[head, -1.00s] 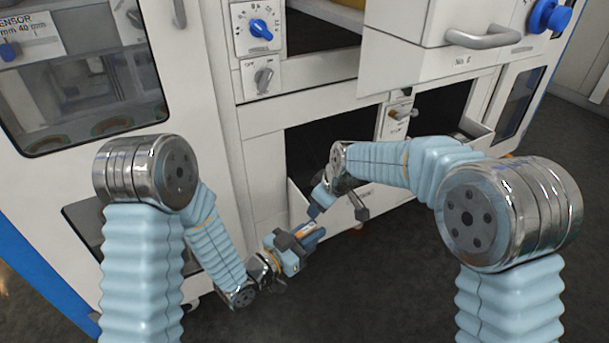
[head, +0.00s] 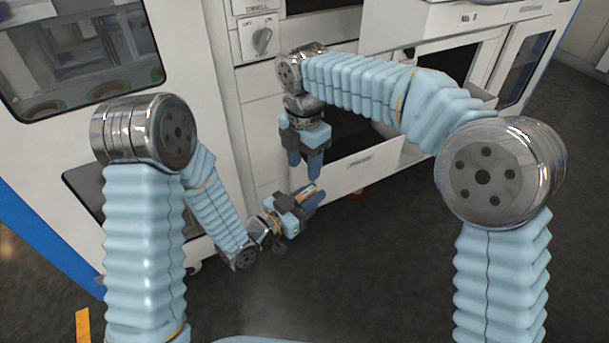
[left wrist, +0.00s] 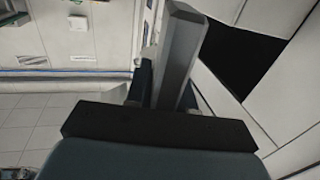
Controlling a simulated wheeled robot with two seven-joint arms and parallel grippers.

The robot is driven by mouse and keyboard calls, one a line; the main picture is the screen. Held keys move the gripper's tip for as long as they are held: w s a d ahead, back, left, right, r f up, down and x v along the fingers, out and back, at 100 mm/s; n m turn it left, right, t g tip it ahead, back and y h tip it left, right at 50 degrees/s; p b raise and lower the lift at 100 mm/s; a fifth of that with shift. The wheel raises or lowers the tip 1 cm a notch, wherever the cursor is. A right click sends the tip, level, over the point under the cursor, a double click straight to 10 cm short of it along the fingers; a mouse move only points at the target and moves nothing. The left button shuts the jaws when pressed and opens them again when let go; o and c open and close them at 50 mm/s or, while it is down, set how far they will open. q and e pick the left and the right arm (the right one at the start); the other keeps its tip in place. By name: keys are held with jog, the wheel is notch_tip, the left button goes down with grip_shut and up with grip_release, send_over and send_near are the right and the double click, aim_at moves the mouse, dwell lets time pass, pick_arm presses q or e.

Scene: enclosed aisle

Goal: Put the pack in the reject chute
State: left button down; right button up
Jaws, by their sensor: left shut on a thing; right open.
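My left gripper (head: 311,198) is low in front of the machine, pointing right and slightly up. It is shut on a small item, taken as the pack (head: 304,191), of which only a pale and orange edge shows between the blue fingers. My right gripper (head: 305,165) hangs fingers down just above it, open and apparently empty. A dark low opening (head: 345,128) with a white front panel (head: 352,170) lies behind and right of the grippers; I cannot tell whether it is the reject chute.
The white machine front carries a knob (head: 262,40) on a plate at top centre. A second dark opening (head: 448,75) sits further right, partly behind my right arm. A windowed door (head: 75,65) is at left. The dark floor (head: 370,270) in front is clear.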

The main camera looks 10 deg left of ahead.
notch_tip(320, 180, down, 6)
jog(key=shift+r, duration=0.1)
jog(key=c, duration=0.9)
pick_arm(q)
jog(key=shift+s+d, duration=0.1)
jog(key=shift+d, duration=0.05)
pick_arm(e)
jog(key=shift+w+a, duration=0.1)
grip_shut()
pick_arm(q)
jog(key=c, duration=1)
grip_release()
jog(key=shift+o, duration=0.6)
